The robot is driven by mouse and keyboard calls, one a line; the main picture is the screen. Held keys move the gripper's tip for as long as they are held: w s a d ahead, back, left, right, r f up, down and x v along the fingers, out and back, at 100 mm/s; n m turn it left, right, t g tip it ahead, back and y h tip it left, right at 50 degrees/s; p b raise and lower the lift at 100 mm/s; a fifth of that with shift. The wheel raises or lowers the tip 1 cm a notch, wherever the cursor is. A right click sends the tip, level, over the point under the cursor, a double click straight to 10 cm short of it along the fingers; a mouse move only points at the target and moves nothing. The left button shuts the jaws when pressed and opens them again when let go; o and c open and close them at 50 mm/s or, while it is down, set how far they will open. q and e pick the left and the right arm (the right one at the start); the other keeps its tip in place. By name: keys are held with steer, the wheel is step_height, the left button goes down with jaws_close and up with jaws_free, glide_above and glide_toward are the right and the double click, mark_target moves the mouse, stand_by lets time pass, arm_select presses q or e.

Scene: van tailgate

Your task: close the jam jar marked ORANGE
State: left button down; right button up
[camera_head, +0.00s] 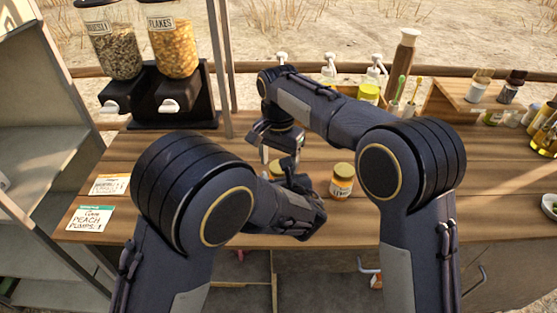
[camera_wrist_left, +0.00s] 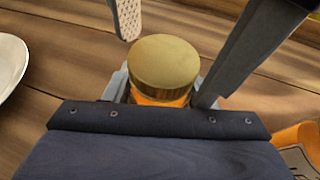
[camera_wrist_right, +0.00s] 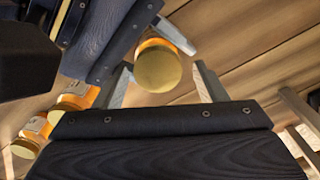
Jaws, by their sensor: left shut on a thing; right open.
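A jam jar with a gold lid on top and orange contents (camera_wrist_left: 160,95) stands in the jaws of my left gripper (camera_head: 290,176), which is shut on it. The gold lid (camera_wrist_right: 158,70) also shows in the right wrist view. My right gripper (camera_head: 280,150) is open above the jar, its fingers (camera_wrist_right: 165,88) to either side of the lid without gripping it. The held jar's label is hidden, and I cannot tell how tightly the lid sits. In the head view the arms mostly cover this jar (camera_head: 276,168).
A jar labelled LEMON (camera_head: 342,182) stands just right of the grippers. Other jars (camera_wrist_right: 70,103) show in the right wrist view. Dispensers (camera_head: 168,60) stand back left, bottles and a wooden rack (camera_head: 470,108) back right.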

arm_select(q)
steer(key=shift+a, duration=0.1)
arm_select(e)
steer(key=shift+r, duration=2.2)
steer(key=shift+c, duration=0.4)
steer(key=n, duration=0.2)
steer(key=shift+r+n, duration=0.3)
steer(key=shift+n, duration=0.1)
steer(key=n, duration=0.2)
steer(key=r+n, duration=0.1)
steer(key=n, duration=0.3)
steer(key=r+n, duration=0.1)
steer(key=n, duration=0.1)
steer(key=shift+n, duration=0.3)
steer(key=n, duration=0.1)
steer(key=r+n, duration=0.1)
steer(key=n, duration=0.1)
steer(key=shift+n, duration=0.3)
steer(key=shift+f, duration=0.15)
steer(key=shift+f, duration=3.95)
